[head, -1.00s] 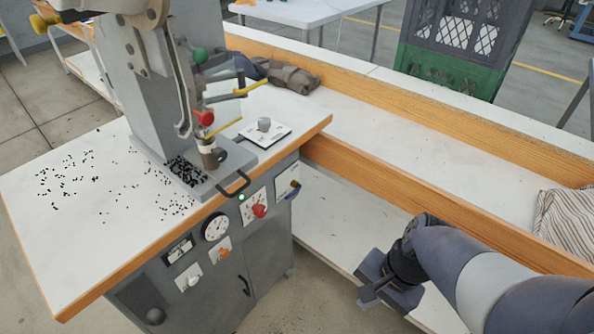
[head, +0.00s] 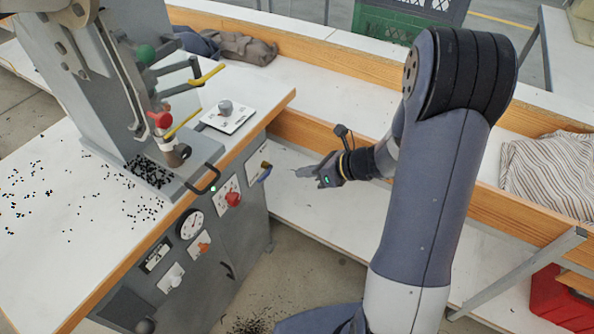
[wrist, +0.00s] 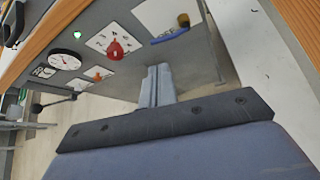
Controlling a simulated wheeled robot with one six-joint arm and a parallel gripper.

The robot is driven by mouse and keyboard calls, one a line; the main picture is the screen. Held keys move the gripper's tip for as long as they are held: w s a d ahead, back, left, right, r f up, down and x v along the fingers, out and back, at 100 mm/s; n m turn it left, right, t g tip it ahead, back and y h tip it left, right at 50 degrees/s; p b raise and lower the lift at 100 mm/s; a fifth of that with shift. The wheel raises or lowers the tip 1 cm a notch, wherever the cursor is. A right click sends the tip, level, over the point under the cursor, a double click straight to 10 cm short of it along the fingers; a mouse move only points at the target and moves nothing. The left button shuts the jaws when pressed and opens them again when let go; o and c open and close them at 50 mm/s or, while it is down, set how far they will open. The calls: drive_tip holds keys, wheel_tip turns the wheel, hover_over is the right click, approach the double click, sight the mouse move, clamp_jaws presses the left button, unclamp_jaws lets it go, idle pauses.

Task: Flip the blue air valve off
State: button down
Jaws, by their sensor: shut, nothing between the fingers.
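The blue air valve lever (head: 264,175) is on the right end of the grey press cabinet's front panel, with a brass body on a white plate (head: 256,156). In the wrist view the blue lever (wrist: 170,37) slants down-left from its brass body (wrist: 183,20). Lettering, seemingly "OFF", is partly visible on the plate beside it. My gripper (head: 296,172) is shut and empty, pointing toward the panel, a little right of the lever and apart from it. In the wrist view my closed fingers (wrist: 158,74) are below the lever.
A red knob (head: 233,199), a round gauge (head: 190,224) and an orange knob (head: 204,247) sit left of the valve. A black handle (head: 204,180) juts out at the bench edge. A wooden-edged white bench (head: 330,207) runs behind my arm.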

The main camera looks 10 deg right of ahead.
sight(264, 178)
drive_tip(key=x, duration=1.2)
drive_tip(key=shift+b, duration=0.35)
drive_tip(key=b, duration=0.2)
drive_tip(key=f+b, duration=0.1)
drive_tip(key=b, duration=0.2)
drive_tip(key=shift+s+a+f+n+t+h, duration=0.15)
drive_tip(key=shift+s+f+n+t+h, duration=0.15)
drive_tip(key=shift+r, duration=0.15)
